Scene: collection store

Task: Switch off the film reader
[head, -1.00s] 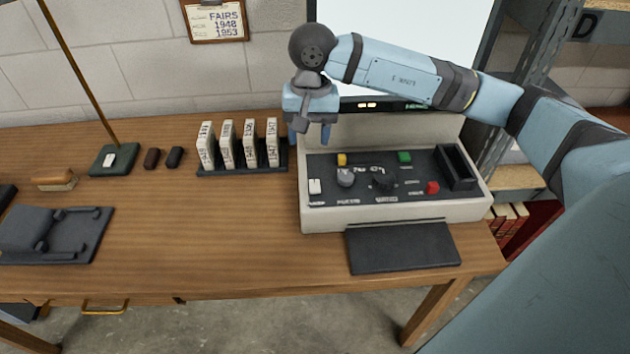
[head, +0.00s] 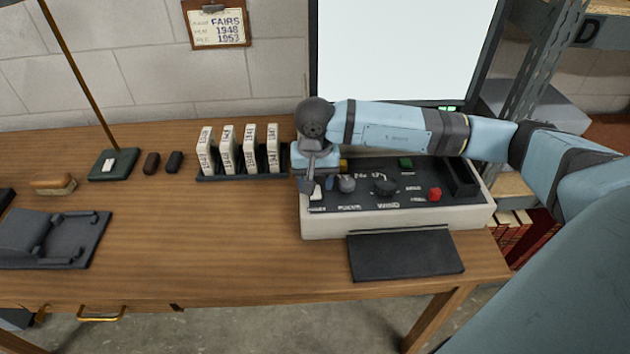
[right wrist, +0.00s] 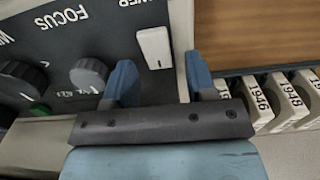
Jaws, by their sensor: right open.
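The film reader (head: 400,219) is a pale console with a dark control panel and a lit white screen (head: 405,45) behind it. Its white rocker switch (head: 317,193) is at the panel's left end, partly hidden by my gripper. In the right wrist view the switch (right wrist: 154,47) shows whole, beside partly cut-off lettering ending in "WER". My right gripper (right wrist: 160,72) is open and empty, its blue fingers apart with the switch just beyond the gap between them. In the head view the right gripper (head: 315,183) hangs low over the switch; contact cannot be told. My left gripper is out of view.
A grey focus knob (head: 346,184), black wind knob (head: 385,186), yellow button (head: 343,165), green button (head: 405,162) and red button (head: 435,194) share the panel. A rack of film boxes (head: 250,150) stands close on the left. The table's middle front is clear.

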